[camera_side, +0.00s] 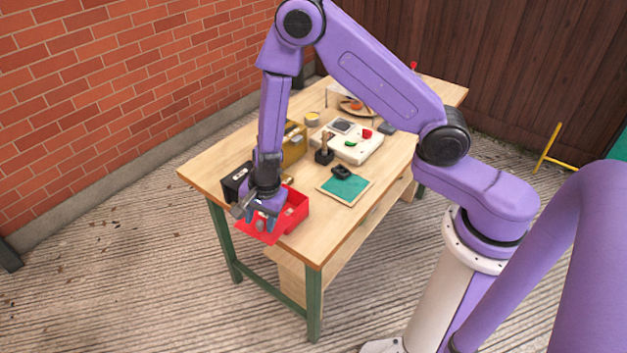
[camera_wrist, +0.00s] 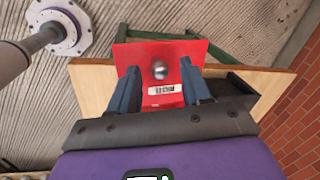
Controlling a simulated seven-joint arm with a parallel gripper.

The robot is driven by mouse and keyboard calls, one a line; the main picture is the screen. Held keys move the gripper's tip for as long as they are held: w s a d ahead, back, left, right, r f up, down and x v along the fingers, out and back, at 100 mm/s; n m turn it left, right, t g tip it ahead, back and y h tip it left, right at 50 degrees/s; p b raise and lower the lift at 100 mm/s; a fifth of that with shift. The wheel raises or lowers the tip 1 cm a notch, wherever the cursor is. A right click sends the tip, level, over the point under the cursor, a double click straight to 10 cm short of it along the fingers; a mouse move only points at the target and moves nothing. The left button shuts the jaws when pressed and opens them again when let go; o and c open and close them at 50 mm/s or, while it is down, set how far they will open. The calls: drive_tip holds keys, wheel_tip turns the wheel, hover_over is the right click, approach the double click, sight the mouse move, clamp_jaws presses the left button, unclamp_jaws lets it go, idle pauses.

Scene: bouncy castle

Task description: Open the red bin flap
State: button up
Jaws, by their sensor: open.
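The red bin (camera_side: 298,211) stands at the near left corner of the wooden table. Its red flap (camera_side: 254,231) juts out past the table edge and looks tilted outward from the bin. In the wrist view the flap (camera_wrist: 135,57) carries a round metal knob (camera_wrist: 160,70), and a white label shows just below the knob. My gripper (camera_side: 262,218) is over the flap in the side view. In the wrist view its blue fingers (camera_wrist: 160,68) are open, one on each side of the knob, with gaps visible. Part of the bin is hidden behind my gripper.
A black box (camera_side: 236,181) stands close beside the bin. A yellow-brown box (camera_side: 294,148), a green mat (camera_side: 345,188) and a white panel with buttons (camera_side: 350,146) lie farther back on the table (camera_side: 325,225). There is free space beyond the table's front edge.

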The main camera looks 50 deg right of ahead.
sight(277, 223)
drive_tip(key=shift+s+d, duration=0.1)
drive_tip(key=shift+d, duration=0.1)
drive_tip(key=shift+s+d+n, duration=0.25)
drive_tip(key=shift+d+n, duration=0.15)
drive_tip(key=shift+n, duration=0.3)
drive_tip(key=shift+s+d+n, duration=0.2)
drive_tip(key=shift+d+n, duration=0.2)
drive_tip(key=shift+n, duration=0.3)
drive_tip(key=d+n, duration=0.2)
drive_tip(key=n, duration=0.1)
drive_tip(key=shift+s+d+g+y, duration=0.25)
drive_tip(key=shift+s+g+y, duration=0.05)
drive_tip(key=shift+s+y, duration=0.1)
drive_tip(key=w+d+n+g, duration=0.2)
drive_tip(key=d+n, duration=0.5)
drive_tip(key=n, duration=0.3)
drive_tip(key=w+d+r, duration=0.1)
drive_tip(key=d+r, duration=0.2)
drive_tip(key=r, duration=1.4)
drive_tip(key=s+a+r+n, duration=0.2)
drive_tip(key=s, duration=0.5)
drive_tip(key=s+a+r+n, duration=0.2)
drive_tip(key=s+a+n, duration=0.1)
drive_tip(key=s, duration=0.4)
drive_tip(key=s+a+r+n+h, duration=0.1)
drive_tip(key=s+a+n, duration=0.2)
drive_tip(key=s, duration=0.4)
drive_tip(key=shift+r, duration=0.4)
